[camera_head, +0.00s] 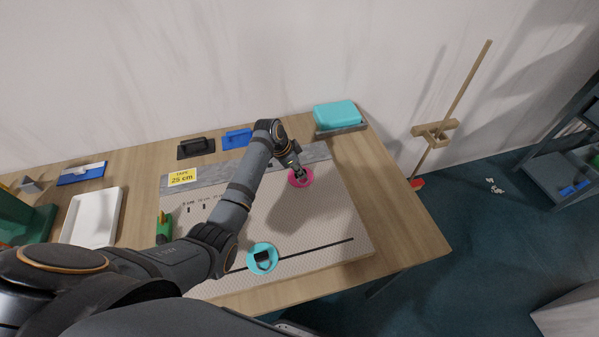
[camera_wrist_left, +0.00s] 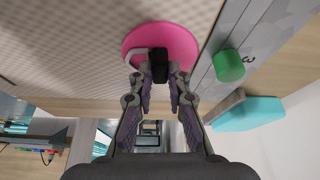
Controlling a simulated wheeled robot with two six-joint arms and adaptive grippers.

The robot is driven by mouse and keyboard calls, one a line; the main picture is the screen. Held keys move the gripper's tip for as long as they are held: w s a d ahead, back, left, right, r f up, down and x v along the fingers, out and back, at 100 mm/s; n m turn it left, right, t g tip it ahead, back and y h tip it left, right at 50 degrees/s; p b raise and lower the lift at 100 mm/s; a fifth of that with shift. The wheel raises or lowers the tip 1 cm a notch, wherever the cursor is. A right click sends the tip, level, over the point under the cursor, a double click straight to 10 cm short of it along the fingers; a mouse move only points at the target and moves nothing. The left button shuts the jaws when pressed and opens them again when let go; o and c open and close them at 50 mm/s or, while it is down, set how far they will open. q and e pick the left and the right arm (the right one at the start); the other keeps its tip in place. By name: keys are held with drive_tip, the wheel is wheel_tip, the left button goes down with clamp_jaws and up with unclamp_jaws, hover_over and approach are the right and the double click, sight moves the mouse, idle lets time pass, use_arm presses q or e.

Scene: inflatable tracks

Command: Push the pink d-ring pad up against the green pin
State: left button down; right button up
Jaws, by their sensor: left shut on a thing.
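The pink d-ring pad (camera_head: 306,181) lies flat on the pale textured sheet, close to the grey strip at its back; it also shows in the left wrist view (camera_wrist_left: 178,36). My left gripper (camera_head: 298,173) is over it. Its fingers (camera_wrist_left: 160,75) are shut on the pad's black fitting, beside the pale D-ring. The green pin (camera_wrist_left: 230,66) stands on the grey strip, to the right of the pad in the left wrist view. A small gap shows between pad and pin. The pin cannot be made out in the head view. My right gripper is not in view.
A turquoise pad (camera_head: 262,250) with a black piece lies near the front by a black line. Behind the strip are a turquoise block (camera_head: 338,113), a blue tool (camera_head: 237,138) and a black tool (camera_head: 196,148). A white tray (camera_head: 92,217) stands left. The sheet's right part is clear.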

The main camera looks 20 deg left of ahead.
use_arm(q)
drive_tip(key=shift+w+a+f+b, duration=0.1)
drive_tip(key=shift+w+a+b, duration=0.45)
drive_tip(key=shift+w, duration=0.2)
drive_tip(key=c, duration=1.2)
unclamp_jaws()
wheel_tip(320, 180, up, 5)
drive_tip(key=p, duration=0.5)
drive_tip(key=shift+r+p, duration=0.2)
drive_tip(key=shift+p, duration=0.1)
drive_tip(key=shift+f, duration=0.15)
